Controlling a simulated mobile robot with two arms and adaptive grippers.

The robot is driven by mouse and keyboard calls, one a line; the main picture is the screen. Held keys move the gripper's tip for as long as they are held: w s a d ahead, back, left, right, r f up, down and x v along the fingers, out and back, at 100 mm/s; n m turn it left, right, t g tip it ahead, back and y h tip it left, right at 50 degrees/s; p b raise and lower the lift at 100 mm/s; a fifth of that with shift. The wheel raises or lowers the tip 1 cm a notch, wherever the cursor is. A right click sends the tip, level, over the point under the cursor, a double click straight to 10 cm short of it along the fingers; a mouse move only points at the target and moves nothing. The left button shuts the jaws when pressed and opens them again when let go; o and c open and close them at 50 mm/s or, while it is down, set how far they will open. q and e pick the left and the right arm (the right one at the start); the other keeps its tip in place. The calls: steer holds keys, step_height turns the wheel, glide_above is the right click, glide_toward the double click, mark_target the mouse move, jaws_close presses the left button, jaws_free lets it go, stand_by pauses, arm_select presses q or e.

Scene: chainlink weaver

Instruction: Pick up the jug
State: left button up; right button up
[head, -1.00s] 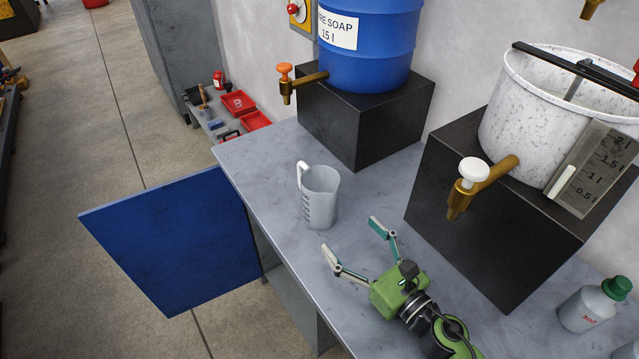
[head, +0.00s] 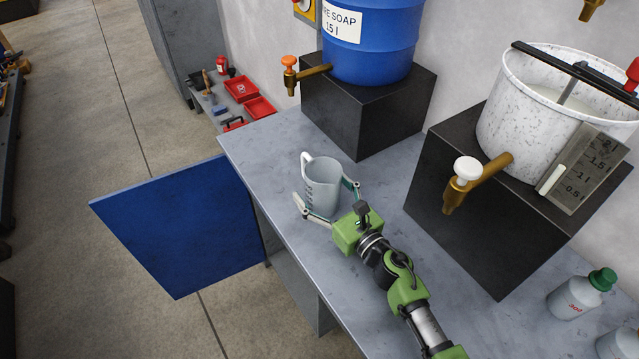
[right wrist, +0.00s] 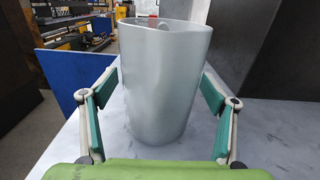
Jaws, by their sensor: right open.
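The jug (head: 321,184) is a pale, translucent measuring jug with a handle and dark markings. It stands upright on the grey bench, and its handle points to the back left in the head view. My right gripper (head: 327,200) is open, with one finger on each side of the jug. In the right wrist view the jug (right wrist: 163,85) fills the middle between the two teal finger pads, with a visible gap to each pad. My left gripper is not in view.
The grey bench (head: 263,150) holds a blue soap drum (head: 375,45) on a black block (head: 370,110) behind the jug. A white speckled bucket (head: 520,120) stands on another black block (head: 490,230) at right. A bottle (head: 575,299) is at lower right. A blue door panel (head: 180,225) hangs open at left.

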steer(key=shift+w+a+f, duration=0.1)
steer(key=shift+w+a, duration=0.25)
steer(key=shift+w, duration=0.15)
steer(key=c, duration=1.3)
